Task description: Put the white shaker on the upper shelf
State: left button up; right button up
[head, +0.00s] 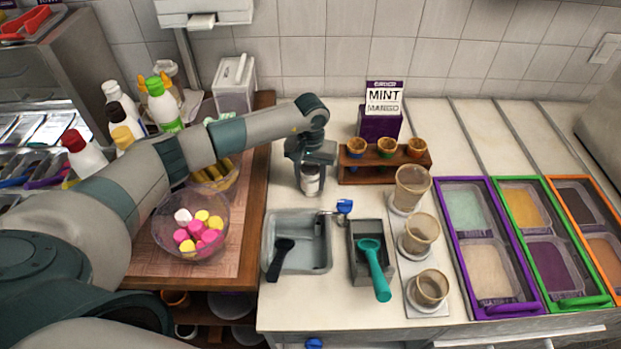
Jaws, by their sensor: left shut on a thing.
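My left gripper (311,166) points down over the back of the pale counter, left of the wooden cone holder. It is shut on a small white shaker (311,183). The shaker's upper part is hidden by the gripper, and it looks upright. I cannot tell whether its base touches the counter. No upper shelf can be clearly made out in this view. My right gripper is not in view.
A metal sink (297,226), scoop tub (371,284) and several cups are in front. A bowl of sweets (163,247) and several bottles are left. Topping trays (487,316) lie right.

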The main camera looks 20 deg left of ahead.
pick_arm(q)
jog(key=shift+f, duration=0.15)
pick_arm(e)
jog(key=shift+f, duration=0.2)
pick_arm(q)
jog(key=o, duration=1.1)
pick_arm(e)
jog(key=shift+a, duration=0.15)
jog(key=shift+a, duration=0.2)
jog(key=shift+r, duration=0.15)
pick_arm(q)
jog(key=shift+r, duration=0.25)
notch_tip(320, 180, up, 11)
jog(key=b, duration=0.5)
jog(key=shift+f, duration=0.15)
jog(key=shift+r+b, duration=0.3)
jog(key=shift+r, duration=0.3)
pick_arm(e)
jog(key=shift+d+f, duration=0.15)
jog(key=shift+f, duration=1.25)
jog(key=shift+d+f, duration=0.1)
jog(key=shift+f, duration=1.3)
pick_arm(q)
jog(key=shift+o, duration=0.5)
